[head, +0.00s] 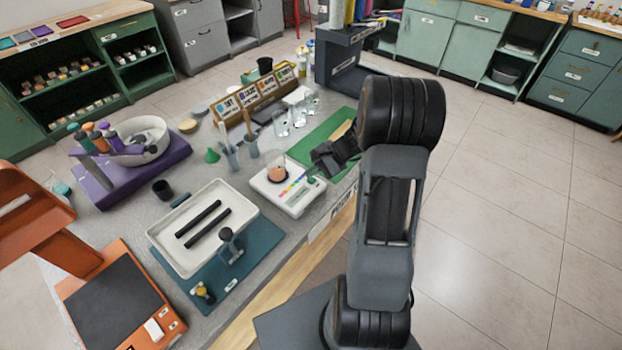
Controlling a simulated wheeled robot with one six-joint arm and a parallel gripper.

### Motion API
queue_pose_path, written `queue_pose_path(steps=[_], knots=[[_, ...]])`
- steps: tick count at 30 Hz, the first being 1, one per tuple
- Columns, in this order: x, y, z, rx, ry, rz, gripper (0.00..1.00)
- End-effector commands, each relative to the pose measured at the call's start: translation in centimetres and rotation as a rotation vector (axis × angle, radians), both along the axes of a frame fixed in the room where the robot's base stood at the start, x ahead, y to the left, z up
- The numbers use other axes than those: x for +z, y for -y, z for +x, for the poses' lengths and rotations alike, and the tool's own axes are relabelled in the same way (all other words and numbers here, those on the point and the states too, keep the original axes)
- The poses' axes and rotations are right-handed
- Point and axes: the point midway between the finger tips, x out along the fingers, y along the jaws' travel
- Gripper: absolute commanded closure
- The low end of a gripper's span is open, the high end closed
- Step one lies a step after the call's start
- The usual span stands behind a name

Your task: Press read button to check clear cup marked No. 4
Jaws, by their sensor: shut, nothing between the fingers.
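A white reader device (288,203) sits on the grey worktop, with a multicoloured strip and a small green button (312,181) at its right side. A cup with pink-orange contents (277,174) stands on the device; its marking is too small to read. My gripper (320,170) is shut and empty, just above and right of the device, close to the green button. I cannot tell whether it touches the button. Several clear cups (281,126) stand behind, beside a green mat, and their numbers are unreadable.
A wooden rack of cards (262,112) stands behind the clear cups. A white tray with two black rods (203,225) lies left of the device. A green mat (312,148) lies under my gripper's far side. A purple-based machine (130,170) stands farther left. Floor to the right is clear.

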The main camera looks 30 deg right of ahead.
Motion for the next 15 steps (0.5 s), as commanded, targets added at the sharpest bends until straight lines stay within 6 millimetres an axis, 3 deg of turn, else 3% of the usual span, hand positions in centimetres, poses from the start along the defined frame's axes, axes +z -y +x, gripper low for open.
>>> queue_pose_path(steps=[8,15], knots=[[0.8,0.0,0.0,0.001,0.001,0.000,1.00],[3.0,0.0,0.0,0.001,0.002,0.000,1.00]])
